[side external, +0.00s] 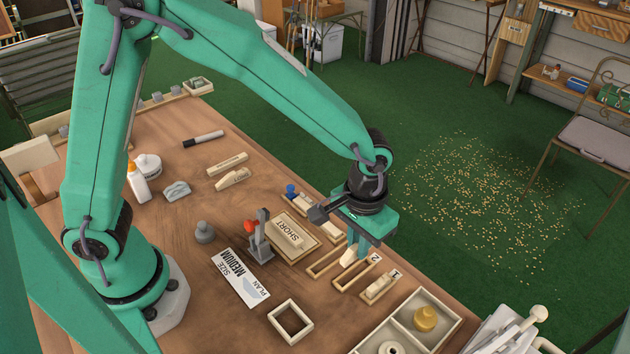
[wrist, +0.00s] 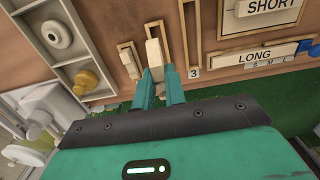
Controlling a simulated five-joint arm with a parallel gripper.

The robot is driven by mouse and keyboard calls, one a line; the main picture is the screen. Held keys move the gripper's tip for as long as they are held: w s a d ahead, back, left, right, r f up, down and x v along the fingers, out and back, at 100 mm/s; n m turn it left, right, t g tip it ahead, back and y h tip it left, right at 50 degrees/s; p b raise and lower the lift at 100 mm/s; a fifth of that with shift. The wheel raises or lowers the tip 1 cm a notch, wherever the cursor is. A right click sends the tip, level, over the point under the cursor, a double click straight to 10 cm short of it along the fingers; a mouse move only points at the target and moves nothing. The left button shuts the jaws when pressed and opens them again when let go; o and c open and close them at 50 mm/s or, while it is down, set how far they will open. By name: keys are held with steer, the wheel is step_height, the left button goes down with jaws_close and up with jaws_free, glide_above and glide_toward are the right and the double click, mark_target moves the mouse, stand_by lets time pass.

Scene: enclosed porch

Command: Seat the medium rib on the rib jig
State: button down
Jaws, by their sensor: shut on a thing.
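My gripper (wrist: 157,88) points down, shut on a pale wooden rib (wrist: 154,56). In the side view, the rib (side external: 348,258) shows just below my fingers, over the slot frame marked 2 (side external: 346,283). The fingers hide part of it, and I cannot tell whether it touches the frame. A tray labelled SHORT (side external: 277,254) holds a pale block; no tray is plainly labelled as the rib jig. A plan card (side external: 240,277) reads MEDIUM. A strip in the wrist view reads LONG (wrist: 255,55), with S, M, L beside it.
Frame 1 (side external: 370,299) holds a pale piece; frame 3 (wrist: 181,12) looks empty. A grey clamp with a red knob (side external: 250,226) stands beside the SHORT tray. A compartment box (side external: 440,325) holds a yellow knob. Two loose wooden pieces (side external: 228,161) lie farther back.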

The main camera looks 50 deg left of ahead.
steer(key=shift+f, duration=0.15)
glide_above(354, 275)
steer(key=shift+f, duration=2.35)
steer(key=shift+f, duration=0.7)
stand_by(1.0)
steer(key=c, duration=0.7)
jaws_free()
steer(key=shift+c, duration=0.2)
steer(key=shift+r, duration=0.15)
steer(key=shift+r, duration=3.35)
steer(key=shift+r, duration=0.1)
